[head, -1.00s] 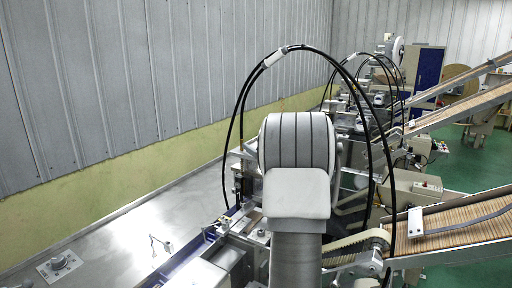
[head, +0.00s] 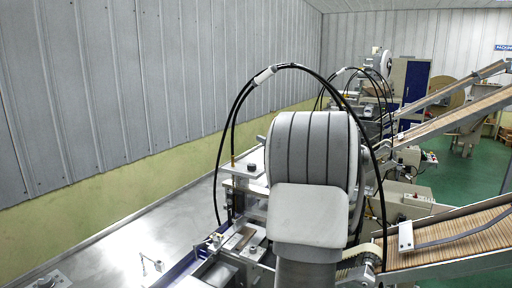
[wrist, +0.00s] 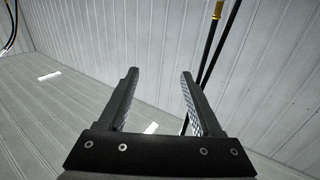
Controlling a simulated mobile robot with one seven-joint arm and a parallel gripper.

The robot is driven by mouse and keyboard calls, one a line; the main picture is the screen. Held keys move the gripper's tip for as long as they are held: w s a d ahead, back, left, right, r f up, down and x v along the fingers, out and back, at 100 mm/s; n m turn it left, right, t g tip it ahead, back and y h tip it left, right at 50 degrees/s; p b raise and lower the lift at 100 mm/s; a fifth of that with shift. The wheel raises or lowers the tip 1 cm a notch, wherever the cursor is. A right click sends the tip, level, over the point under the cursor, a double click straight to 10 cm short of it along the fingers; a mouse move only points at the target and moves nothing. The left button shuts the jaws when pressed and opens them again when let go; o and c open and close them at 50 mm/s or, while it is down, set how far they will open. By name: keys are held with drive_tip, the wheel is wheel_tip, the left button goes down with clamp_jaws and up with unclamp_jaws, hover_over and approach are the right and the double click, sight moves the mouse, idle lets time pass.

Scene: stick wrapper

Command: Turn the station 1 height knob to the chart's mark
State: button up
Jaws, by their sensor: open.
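My gripper (wrist: 158,76) shows only in the wrist view. Its two dark fingers stand apart with nothing between them, in front of pale ribbed panels. In the head view, my gripper is hidden or out of frame. A small dark knob (head: 252,167) sits on a metal plate of the nearest machine, left of the large grey rounded body in the middle. I cannot tell whether it is the station 1 height knob, and no mark on it can be read. No chart can be made out.
Black hoses (head: 233,119) arch over the nearest machine; dark hoses (wrist: 214,45) also cross behind my fingers in the wrist view. A slatted conveyor (head: 450,240) slopes at the right. A bare metal surface (head: 120,245) runs along the left wall. More machines stand behind; green floor shows at right.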

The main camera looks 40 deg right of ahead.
drive_tip(key=s+r, duration=0.1)
drive_tip(key=s+d+r, duration=0.1)
drive_tip(key=s, duration=0.1)
idle(0.6)
